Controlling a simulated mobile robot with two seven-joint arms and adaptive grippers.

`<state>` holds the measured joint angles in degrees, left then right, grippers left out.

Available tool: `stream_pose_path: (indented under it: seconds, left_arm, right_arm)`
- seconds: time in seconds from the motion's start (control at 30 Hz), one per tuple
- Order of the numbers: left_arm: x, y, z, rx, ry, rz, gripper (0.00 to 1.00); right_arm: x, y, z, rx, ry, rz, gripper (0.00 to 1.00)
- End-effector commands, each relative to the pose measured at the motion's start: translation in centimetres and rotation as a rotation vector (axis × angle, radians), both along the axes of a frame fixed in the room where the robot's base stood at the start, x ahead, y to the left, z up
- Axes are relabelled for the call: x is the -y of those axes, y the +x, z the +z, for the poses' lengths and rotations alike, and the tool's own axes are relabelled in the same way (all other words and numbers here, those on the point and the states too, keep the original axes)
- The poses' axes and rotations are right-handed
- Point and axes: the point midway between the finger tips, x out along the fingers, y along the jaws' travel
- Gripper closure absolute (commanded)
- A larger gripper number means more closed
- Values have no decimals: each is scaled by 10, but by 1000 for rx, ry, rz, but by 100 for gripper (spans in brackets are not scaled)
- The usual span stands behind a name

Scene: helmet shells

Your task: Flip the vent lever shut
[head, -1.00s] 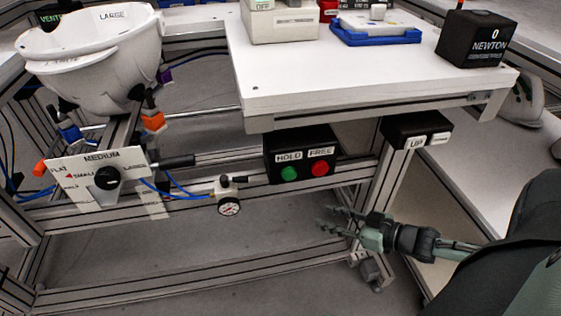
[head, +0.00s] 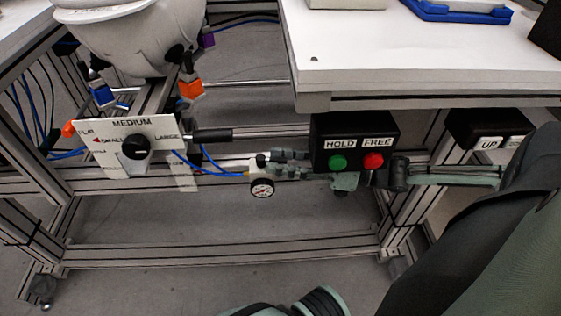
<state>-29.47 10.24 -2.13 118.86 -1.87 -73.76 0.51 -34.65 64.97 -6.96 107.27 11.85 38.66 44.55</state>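A white valve block with a small black part on top (head: 259,160) sits on the frame rail, above a round pressure gauge (head: 262,188). The black part may be the vent lever. It is too small to tell its position. Nothing shows between the fingers. My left gripper is out of view.
The MEDIUM size plate (head: 130,130) and a white helmet shell (head: 135,40) are at left. Blue tubes run to the valve.

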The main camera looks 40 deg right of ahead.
Motion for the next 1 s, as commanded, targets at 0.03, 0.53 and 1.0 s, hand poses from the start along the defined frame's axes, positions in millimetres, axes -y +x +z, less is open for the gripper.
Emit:
stream_pose_path:
  seconds: [0.03, 0.53, 1.0]
  left_arm:
    - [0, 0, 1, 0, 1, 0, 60]
    - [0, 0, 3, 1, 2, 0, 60]
    - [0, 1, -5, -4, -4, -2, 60]
  right_arm:
    - [-2, 2, 0, 2, 1, 1, 65]
    - [-3, 3, 0, 0, 0, -1, 90]
    - [-4, 2, 2, -1, 2, -25, 100]
